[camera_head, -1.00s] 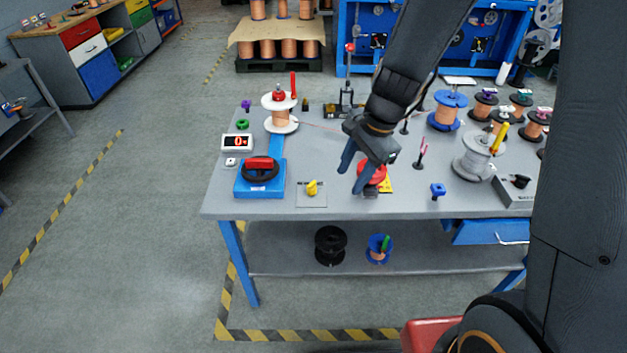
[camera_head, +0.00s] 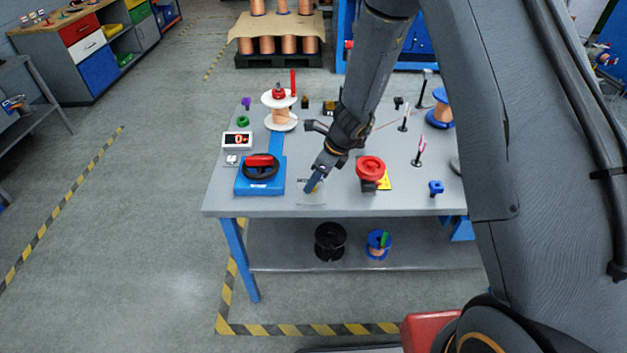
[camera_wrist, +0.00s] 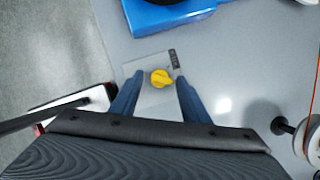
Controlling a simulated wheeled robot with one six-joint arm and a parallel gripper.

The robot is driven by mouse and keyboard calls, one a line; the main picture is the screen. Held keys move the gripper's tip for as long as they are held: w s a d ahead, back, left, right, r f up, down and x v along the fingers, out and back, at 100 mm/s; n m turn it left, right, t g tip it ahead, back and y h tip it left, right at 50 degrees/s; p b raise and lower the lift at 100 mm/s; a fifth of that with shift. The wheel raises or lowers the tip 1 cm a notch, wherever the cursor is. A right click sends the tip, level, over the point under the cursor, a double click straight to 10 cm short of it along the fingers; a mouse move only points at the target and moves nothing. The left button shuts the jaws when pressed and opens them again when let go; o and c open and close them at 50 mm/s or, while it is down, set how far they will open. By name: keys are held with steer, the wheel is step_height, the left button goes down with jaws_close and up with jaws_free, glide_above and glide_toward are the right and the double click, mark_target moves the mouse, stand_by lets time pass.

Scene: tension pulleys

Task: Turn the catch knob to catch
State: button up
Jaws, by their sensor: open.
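The catch knob (camera_wrist: 161,78) is a small yellow knob on a light square plate (camera_wrist: 150,97) on the bench top. In the wrist view it lies between and just beyond the tips of my gripper's (camera_wrist: 157,82) two blue fingers, with no contact that I can make out. The fingers are apart and empty. In the head view my gripper (camera_head: 313,186) is over the plate (camera_head: 309,197) and hides the knob. Dark lettering stands at the plate's upper right edge in the wrist view, too small to read.
A blue base with a black handwheel (camera_head: 260,172) stands just left of the plate. A red knob (camera_head: 370,167) stands to the right. A copper spool (camera_head: 280,112) and a display (camera_head: 237,140) are behind. The bench front edge (camera_head: 330,212) is close.

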steer(key=shift+w+a+f, duration=0.1)
steer(key=shift+a+f, duration=0.1)
steer(key=shift+f, duration=0.35)
steer(key=c, duration=0.9)
